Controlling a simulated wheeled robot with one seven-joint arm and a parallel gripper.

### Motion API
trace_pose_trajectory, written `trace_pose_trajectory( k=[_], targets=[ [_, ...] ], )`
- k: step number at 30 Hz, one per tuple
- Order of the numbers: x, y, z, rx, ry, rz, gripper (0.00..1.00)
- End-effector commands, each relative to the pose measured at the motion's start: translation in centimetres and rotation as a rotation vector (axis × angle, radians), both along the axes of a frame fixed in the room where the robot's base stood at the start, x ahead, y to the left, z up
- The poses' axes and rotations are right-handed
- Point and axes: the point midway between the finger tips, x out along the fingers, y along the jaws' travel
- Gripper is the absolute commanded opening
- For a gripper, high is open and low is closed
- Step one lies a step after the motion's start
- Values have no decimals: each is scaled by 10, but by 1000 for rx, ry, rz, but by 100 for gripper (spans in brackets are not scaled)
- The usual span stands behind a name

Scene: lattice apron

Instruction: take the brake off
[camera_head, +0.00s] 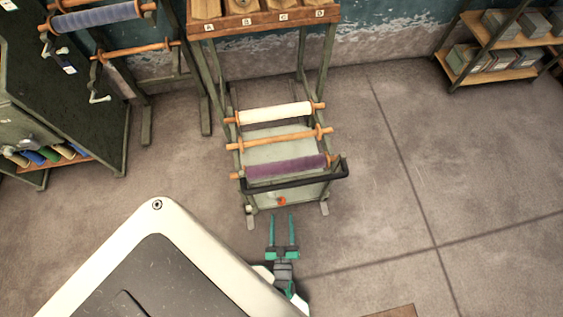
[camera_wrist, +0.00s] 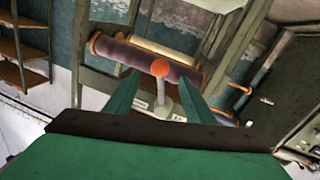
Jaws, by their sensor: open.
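A small wheeled cart (camera_head: 287,197) carries rollers on its frame and has a black push bar (camera_head: 300,182) at its near end. A red-orange knob (camera_head: 281,201) shows low on the cart's near face. In the wrist view the orange knob (camera_wrist: 160,68) tops a short grey lever (camera_wrist: 161,92), likely the brake. My green gripper (camera_head: 281,217) is open and empty just in front of the cart, pointing at the knob. In the wrist view the knob appears between the fingertips (camera_wrist: 161,80); how far ahead it is I cannot tell. The lever's base is partly hidden.
The cart holds a purple roll (camera_head: 287,167), a bare wooden roller (camera_head: 280,138) and a white roll (camera_head: 275,113). A wooden bin shelf (camera_head: 262,24) stands behind it. Floor (camera_head: 390,215) to the right is clear.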

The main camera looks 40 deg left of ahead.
Motion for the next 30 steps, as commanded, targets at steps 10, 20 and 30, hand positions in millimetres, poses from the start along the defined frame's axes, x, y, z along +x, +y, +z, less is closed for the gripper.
trace_pose_trajectory(
  k=[10, 20, 30],
  targets=[
    [48, 38, 1, 1, -1, -2, 49],
    [65, 55, 0, -1, -1, 0, 49],
    [65, 56, 0, 0, 0, 2, 30]
  ],
)
